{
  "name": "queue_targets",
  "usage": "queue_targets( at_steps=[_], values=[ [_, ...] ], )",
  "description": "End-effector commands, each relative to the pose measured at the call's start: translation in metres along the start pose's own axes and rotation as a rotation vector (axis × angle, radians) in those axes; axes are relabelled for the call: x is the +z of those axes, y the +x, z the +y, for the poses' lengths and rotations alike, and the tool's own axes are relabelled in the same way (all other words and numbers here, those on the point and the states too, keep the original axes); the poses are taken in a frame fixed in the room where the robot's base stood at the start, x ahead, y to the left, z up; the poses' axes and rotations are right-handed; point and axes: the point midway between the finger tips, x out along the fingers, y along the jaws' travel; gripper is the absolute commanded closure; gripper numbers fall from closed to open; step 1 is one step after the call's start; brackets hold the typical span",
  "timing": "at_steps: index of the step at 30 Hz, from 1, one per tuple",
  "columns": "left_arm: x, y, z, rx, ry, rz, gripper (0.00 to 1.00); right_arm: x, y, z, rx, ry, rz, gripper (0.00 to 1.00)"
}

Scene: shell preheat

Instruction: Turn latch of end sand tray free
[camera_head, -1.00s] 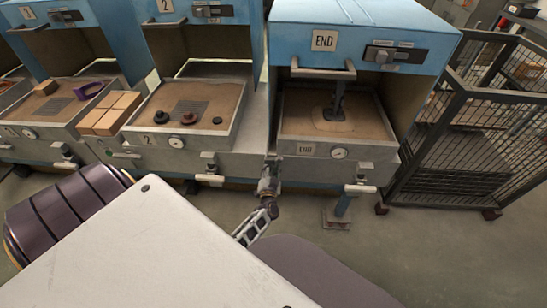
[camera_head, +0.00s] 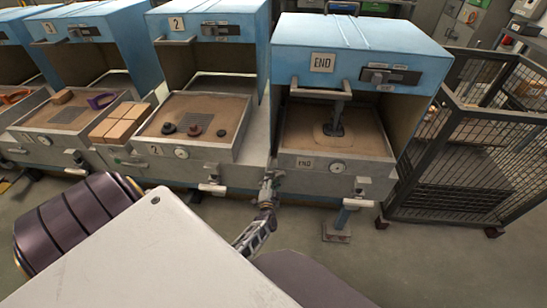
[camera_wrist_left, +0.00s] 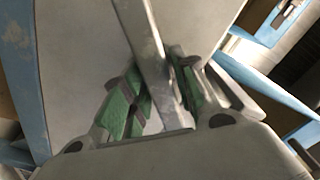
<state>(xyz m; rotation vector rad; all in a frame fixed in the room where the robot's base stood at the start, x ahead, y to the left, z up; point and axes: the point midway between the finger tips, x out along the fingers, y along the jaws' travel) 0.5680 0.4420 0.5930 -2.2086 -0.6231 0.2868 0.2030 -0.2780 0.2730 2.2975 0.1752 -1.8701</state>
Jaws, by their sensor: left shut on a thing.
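The end sand tray (camera_head: 305,163) sits in the blue END bay, a sand bed with a dark upright piece on it. My left gripper (camera_head: 270,180) is at the tray's front left corner, where the left latch is. In the left wrist view a grey metal latch bar (camera_wrist_left: 152,50) runs between the green finger pads, and the gripper (camera_wrist_left: 160,98) is shut on it. The gripper mostly hides this latch in the head view. Another latch with a pale handle (camera_head: 358,203) shows at the tray's front right. My right gripper is not in view.
Tray 2 (camera_head: 155,149), with dark round pieces on sand, stands to the left. Tan blocks (camera_head: 117,122) lie beside it. A dark mesh cage (camera_head: 450,165) stands at the right. A foot pedal (camera_head: 337,232) is on the floor below the END bay.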

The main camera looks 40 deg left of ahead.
Motion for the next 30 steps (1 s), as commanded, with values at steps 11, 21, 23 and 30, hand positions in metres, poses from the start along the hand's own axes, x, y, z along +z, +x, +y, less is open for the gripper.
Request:
queue_targets(
  at_steps=[11,21,23,30],
  values=[
    [-0.001,0.001,0.001,0.004,0.277,-0.001,1.0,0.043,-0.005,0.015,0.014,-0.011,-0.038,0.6],
    [0.0,0.001,0.003,0.003,0.564,0.001,1.0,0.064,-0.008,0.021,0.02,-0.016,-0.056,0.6],
    [0.001,0.001,0.004,0.004,0.602,0.001,1.0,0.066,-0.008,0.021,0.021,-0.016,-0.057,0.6],
    [0.002,0.001,0.004,0.004,0.698,0.001,1.0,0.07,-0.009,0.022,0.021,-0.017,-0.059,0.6]
  ],
)
